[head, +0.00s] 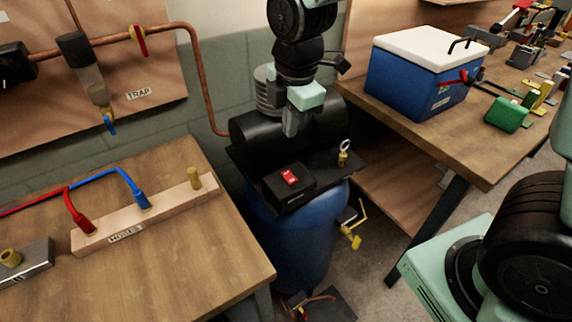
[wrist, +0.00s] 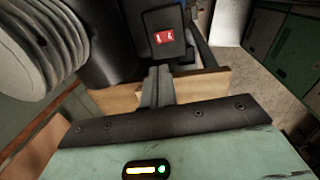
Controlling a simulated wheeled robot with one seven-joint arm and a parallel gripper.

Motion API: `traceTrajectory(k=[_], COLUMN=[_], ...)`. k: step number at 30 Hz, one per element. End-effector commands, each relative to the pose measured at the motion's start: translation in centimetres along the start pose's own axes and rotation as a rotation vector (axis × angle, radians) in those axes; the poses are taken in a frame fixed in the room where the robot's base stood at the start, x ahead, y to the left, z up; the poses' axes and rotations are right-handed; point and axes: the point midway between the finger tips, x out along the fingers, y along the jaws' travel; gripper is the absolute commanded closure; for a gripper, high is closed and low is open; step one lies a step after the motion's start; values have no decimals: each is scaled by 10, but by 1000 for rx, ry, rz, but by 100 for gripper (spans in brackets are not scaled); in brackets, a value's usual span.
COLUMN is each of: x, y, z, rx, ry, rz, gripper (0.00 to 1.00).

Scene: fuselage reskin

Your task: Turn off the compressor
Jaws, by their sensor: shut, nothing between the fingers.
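The compressor has a blue tank (head: 290,245) with a black motor (head: 320,130) on top, standing between two benches. A red rocker switch (head: 289,176) sits on a black box (head: 290,190) at its front. The switch also shows in the wrist view (wrist: 165,38), just beyond the fingers. My gripper (head: 290,130) is shut and empty, pointing down above and behind the switch box in the head view. It looks apart from the switch. In the wrist view its closed fingers (wrist: 157,85) point toward the box. I cannot tell which way the rocker is set.
A brass ring valve (head: 344,152) stands right of the switch box, and a yellow-handled valve (head: 350,235) is on the tank's side. The left bench holds a hose rack (head: 150,215). The right bench holds a blue cooler (head: 420,80). A copper pipe (head: 200,80) runs along the wall.

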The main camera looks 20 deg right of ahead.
Motion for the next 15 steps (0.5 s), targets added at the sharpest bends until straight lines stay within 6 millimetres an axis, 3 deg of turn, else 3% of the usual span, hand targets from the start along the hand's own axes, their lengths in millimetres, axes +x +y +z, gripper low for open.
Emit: traceTrajectory(k=[15], x=[98], y=[-1], z=[0], rx=[0], ry=[-1], rz=[-5], gripper=[100])
